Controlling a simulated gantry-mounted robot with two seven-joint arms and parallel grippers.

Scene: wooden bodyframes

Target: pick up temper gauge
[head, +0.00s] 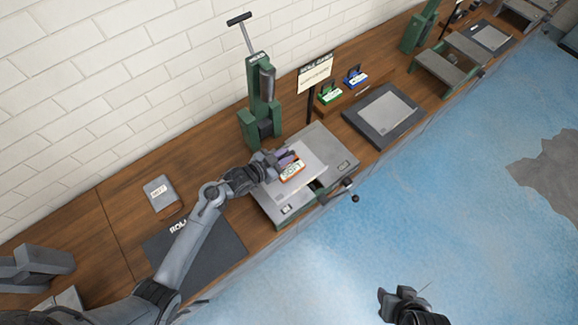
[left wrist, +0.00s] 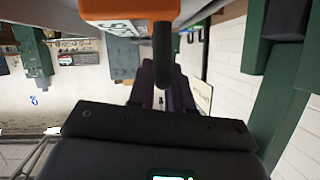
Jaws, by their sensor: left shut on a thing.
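The orange temper gauge (head: 292,171) has a white label that seems to read "SOFT". It is over the light plate of the grey and green machine bed; I cannot tell whether it touches the plate. My left gripper (head: 287,159) is shut on it. In the left wrist view the orange block (left wrist: 128,9) shows at the top, with a dark post running down between the fingers (left wrist: 163,88). My right gripper (head: 398,300) is low in the head view, over the blue floor, away from the bench; its fingers are unclear.
A green press (head: 258,105) with a tall handle stands behind the machine bed (head: 335,150). Green (head: 329,95) and blue (head: 357,78) gauges stand on a wooden rack beside a sign (head: 315,73). A dark mat (head: 385,113) lies right; a grey labelled block (head: 161,192) lies left.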

